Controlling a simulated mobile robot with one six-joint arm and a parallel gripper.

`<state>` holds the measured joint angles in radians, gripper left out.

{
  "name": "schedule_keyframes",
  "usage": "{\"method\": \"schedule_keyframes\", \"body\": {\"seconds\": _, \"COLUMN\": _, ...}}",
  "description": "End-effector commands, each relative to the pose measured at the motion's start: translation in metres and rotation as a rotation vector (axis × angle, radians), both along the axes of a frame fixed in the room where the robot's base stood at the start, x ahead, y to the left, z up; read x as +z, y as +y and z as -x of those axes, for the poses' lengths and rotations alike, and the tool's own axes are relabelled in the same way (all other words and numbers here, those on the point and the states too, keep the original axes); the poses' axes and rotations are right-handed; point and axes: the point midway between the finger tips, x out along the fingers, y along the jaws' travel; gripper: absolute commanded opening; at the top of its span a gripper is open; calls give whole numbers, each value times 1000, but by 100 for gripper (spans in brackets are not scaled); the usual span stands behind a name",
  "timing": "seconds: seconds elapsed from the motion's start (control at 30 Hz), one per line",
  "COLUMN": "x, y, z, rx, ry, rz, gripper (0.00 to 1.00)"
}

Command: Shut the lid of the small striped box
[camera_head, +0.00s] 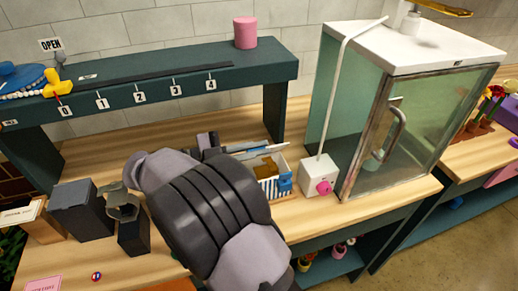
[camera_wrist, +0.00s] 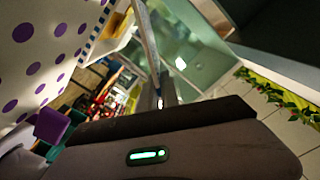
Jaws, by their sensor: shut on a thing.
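The small striped box (camera_head: 286,183), blue and white, sits on the wooden bench left of the pink-knobbed white box. Its top is open and something brown shows inside. A thin pale panel, apparently its lid (camera_head: 262,149), stands out above the box's back, seen nearly edge-on. My gripper (camera_head: 225,150) is at the left end of this panel, largely hidden by my wrist. In the wrist view a white panel with purple dots (camera_wrist: 40,45) is close on the left, beside a blue-striped edge (camera_wrist: 98,28). My fingers (camera_wrist: 158,95) appear shut on the lid, but the contact is unclear.
A white box with a pink knob (camera_head: 318,180) stands close right of the striped box, before a glass cabinet (camera_head: 362,110). A dark numbered shelf (camera_head: 190,80) runs behind. Dark containers (camera_head: 80,210) stand at the left. Bench behind my arm is mostly clear.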

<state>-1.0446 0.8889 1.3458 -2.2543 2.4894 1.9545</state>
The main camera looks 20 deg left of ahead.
Motion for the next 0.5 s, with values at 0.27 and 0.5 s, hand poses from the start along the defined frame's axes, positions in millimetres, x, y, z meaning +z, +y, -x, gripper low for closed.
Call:
{"method": "schedule_keyframes", "body": {"seconds": 0.27, "x": 0, "y": 0, "z": 0, "rx": 1, "ry": 0, "rz": 0, "gripper": 8}}
{"method": "schedule_keyframes", "body": {"seconds": 0.5, "x": 0, "y": 0, "z": 0, "rx": 1, "ry": 0, "rz": 1, "gripper": 28}}
